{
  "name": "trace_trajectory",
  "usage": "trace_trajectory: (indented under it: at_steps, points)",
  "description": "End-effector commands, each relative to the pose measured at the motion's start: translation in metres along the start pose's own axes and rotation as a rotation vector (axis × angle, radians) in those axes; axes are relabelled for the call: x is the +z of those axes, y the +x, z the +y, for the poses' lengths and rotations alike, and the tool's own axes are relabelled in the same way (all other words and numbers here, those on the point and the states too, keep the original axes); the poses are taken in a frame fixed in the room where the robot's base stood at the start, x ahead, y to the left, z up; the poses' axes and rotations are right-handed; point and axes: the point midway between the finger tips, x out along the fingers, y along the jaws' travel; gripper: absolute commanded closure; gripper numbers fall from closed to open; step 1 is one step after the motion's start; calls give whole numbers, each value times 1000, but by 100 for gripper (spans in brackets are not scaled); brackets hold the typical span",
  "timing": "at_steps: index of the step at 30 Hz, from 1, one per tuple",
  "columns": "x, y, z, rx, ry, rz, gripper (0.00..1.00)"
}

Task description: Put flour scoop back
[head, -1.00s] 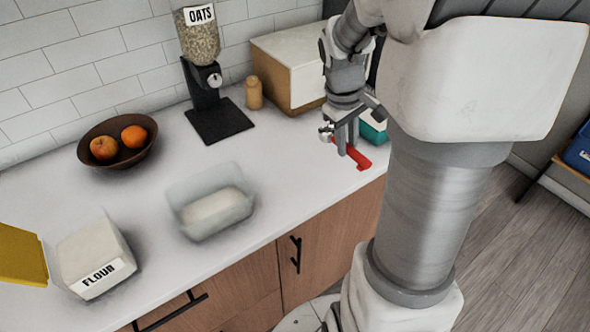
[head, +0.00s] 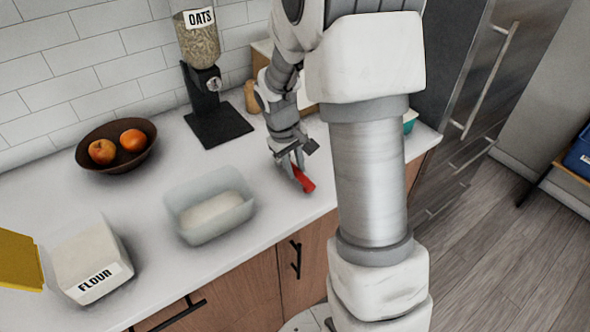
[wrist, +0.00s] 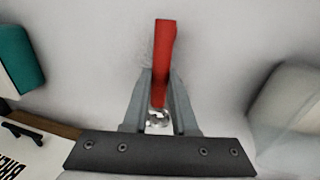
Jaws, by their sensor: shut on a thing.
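My gripper (head: 294,170) is shut on the red handle of the scoop (head: 304,180) and holds it over the counter, to the right of a translucent tub (head: 193,237). In the wrist view the red scoop (wrist: 164,50) sits between my fingers (wrist: 158,105), with a shiny metal part near the palm. The tub holds a pale, flour-like mass and shows blurred at the right edge of the wrist view (wrist: 290,115). A white package labelled FLOUR (head: 88,262) stands to the left of the tub. Whether the scoop touches the counter is hard to tell.
A brown bowl (head: 85,158) with fruit and an OATS dispenser (head: 205,95) stand at the back. A yellow object (head: 18,262) is at the left edge. A teal box (head: 410,122) is partly behind my arm. The counter between tub and scoop is clear.

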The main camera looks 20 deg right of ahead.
Motion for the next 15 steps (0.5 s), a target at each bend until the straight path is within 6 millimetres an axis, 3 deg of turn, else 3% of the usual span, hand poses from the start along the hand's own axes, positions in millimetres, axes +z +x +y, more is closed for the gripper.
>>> trace_trajectory:
  at_steps: [2,12,13,15]
  points:
    - [0,10,-2,-1,0,-1,100]
    - [0,14,-3,0,0,1,100]
    - [0,14,-3,0,0,1,72]
    - [0,12,-2,0,0,1,60]
